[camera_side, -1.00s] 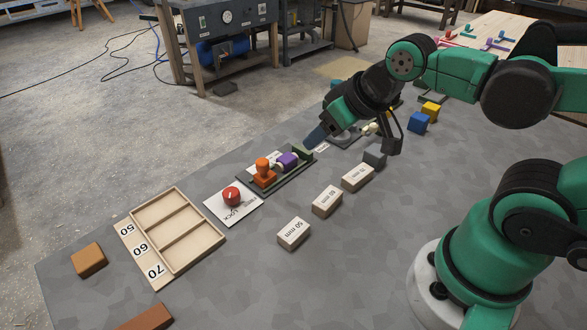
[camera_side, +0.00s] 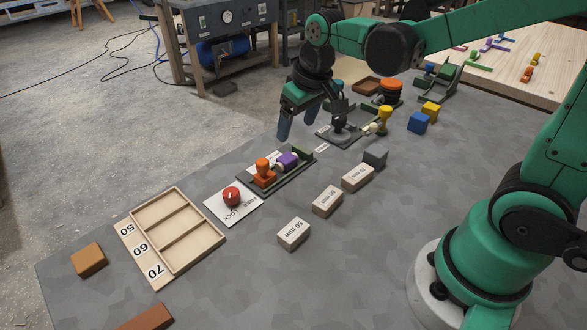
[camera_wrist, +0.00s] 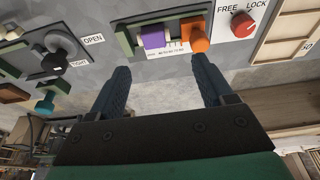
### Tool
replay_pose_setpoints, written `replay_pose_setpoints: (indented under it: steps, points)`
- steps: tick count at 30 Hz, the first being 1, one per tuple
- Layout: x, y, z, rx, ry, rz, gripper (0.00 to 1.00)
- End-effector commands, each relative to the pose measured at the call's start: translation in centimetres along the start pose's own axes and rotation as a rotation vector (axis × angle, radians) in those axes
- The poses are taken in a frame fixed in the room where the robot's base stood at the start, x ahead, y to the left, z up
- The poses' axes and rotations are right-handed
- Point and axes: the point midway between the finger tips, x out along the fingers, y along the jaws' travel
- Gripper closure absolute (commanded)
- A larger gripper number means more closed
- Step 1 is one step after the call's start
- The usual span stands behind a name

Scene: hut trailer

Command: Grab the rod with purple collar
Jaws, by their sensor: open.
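The purple collar (camera_side: 286,161) sits in a dark green-edged holder (camera_side: 301,171), beside an orange clamp-like piece (camera_side: 263,173). A short pale part shows between the collar and the orange piece; most of the rod is hidden. In the wrist view the purple collar (camera_wrist: 153,37) is ahead of the fingers, left of the orange piece (camera_wrist: 195,35). My gripper (camera_side: 298,124) is in the air beyond the holder's far end, fingers pointing down. In the wrist view my gripper (camera_wrist: 160,78) has its two blue fingers wide apart with nothing between them.
A red knob (camera_side: 231,196) on a FREE/LOCK card and a wooden tray (camera_side: 184,262) are to the left. Labelled blocks, including one marked 50 mm (camera_side: 293,234), lie in front. A black-knobbed fixture (camera_side: 340,134) and a yellow piece (camera_side: 384,119) stand right of my gripper.

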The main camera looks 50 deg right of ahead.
Motion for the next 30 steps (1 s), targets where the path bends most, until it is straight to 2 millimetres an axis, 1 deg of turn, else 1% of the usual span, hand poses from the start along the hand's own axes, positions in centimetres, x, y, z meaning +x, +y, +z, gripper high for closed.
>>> replay_pose_setpoints:
  steps: [1, 3, 6, 14, 21, 24, 30]
  points:
    - [1.1, 0.3, -0.7, 0.002, -0.033, -0.001, 0.26]
    - [2.4, 0.6, -1.2, 0.001, -0.077, -0.003, 0.26]
    - [4.0, 0.9, -1.6, 0.000, -0.125, -0.006, 0.26]
    - [6.1, 1.2, -1.7, 0.000, -0.168, -0.010, 0.26]
    - [9.2, 1.1, -1.2, 0.000, -0.166, -0.009, 0.26]
    - [10.1, 1.1, -1.0, 0.000, -0.165, -0.009, 0.26]
    - [10.9, 1.1, -0.9, 0.000, -0.165, -0.009, 0.26]
